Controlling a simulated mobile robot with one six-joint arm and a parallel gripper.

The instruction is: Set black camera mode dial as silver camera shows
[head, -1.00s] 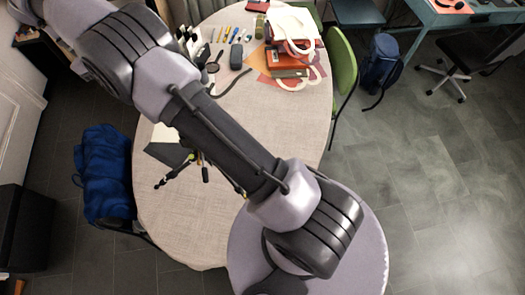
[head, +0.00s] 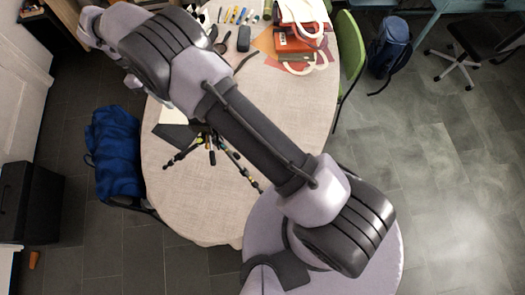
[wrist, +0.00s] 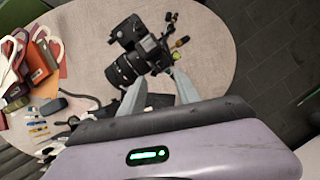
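A black camera with a long lens (wrist: 122,70) shows in the wrist view, just beyond my fingertips and a little left of centre. Its mode dial is too small to make out. Tripod parts with yellowish knobs (wrist: 180,41) show beside it. In the head view, black tripod legs (head: 236,165) spread over the table, and my arm hides the camera. My gripper (wrist: 158,76) is open, its two grey fingers apart with nothing clearly held between them. Whether a finger touches the camera I cannot tell. I cannot make out a silver camera in either view.
The oval table (head: 290,120) carries a red case (head: 292,40), a white-handled bag (head: 298,12), a dark case (head: 243,38) and several small tools. A green chair (head: 350,45) stands at its right. A blue bag (head: 115,150) is at its left. The table's right side is clear.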

